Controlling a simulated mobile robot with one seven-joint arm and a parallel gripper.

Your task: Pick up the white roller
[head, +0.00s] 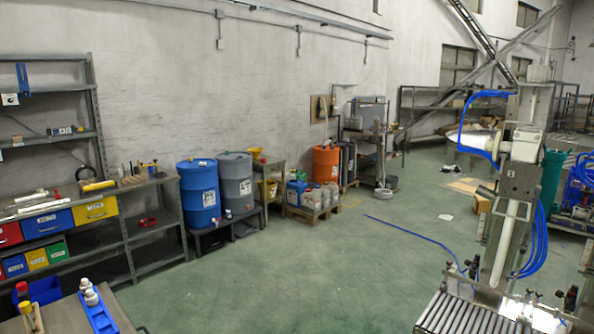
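A white roller-like cylinder (45,207) lies on its side on the shelf top at the left, above the colored bins. A second thin white rod (32,196) lies just behind it. I cannot tell which of these is the task's white roller. My gripper is not in view.
The grey workbench (60,318) is at the lower left, with a blue tray (98,312) holding white-capped bottles. Blue and grey drums (199,197) stand by the wall. A roller conveyor (455,318) is at lower right. The middle green floor is clear except a blue hose (410,232).

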